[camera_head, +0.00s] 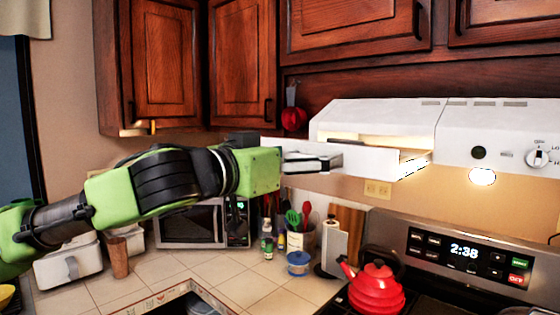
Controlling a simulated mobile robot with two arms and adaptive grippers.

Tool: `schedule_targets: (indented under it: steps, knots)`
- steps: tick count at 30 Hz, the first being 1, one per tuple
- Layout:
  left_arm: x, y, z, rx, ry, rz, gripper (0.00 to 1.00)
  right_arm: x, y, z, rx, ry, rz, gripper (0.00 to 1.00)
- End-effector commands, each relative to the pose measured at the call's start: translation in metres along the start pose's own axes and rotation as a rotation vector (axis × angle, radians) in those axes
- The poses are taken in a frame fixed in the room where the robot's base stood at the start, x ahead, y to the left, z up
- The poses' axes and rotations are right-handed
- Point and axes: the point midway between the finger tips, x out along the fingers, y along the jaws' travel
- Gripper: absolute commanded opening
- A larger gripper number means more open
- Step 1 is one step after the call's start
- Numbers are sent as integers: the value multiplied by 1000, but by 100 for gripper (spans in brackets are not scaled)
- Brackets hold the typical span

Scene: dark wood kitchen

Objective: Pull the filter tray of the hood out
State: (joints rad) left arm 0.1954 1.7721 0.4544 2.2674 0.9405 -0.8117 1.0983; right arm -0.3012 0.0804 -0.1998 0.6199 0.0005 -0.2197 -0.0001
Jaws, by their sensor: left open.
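The white range hood (385,118) hangs under the cabinets at the right. Its white filter tray (385,161) sticks out from the lower left part of the hood, so it stands at least partly out. My left gripper (322,162) reaches in from the left at the tray's left end. Its dark fingers are open and overlap the tray's edge in the picture; whether they touch it I cannot tell. My right gripper is not in view.
A red kettle (376,288) stands on the stove below the tray. A microwave (195,225), utensils and jars stand on the tiled counter (240,288) under my arm. Dark wood cabinets (345,30) hang above, with a red object (294,118) hanging beside the hood.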

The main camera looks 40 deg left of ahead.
Motion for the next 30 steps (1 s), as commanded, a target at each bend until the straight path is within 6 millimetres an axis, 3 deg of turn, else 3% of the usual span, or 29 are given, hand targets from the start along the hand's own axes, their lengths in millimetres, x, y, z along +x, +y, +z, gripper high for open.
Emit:
schedule_targets:
  steps: [21, 30]
  knots:
    - [-101, 1, -1, 0, 4, 4, 86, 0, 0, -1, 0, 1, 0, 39]
    - [-115, 0, 1, 3, 0, 2, 86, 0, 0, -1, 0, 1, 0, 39]
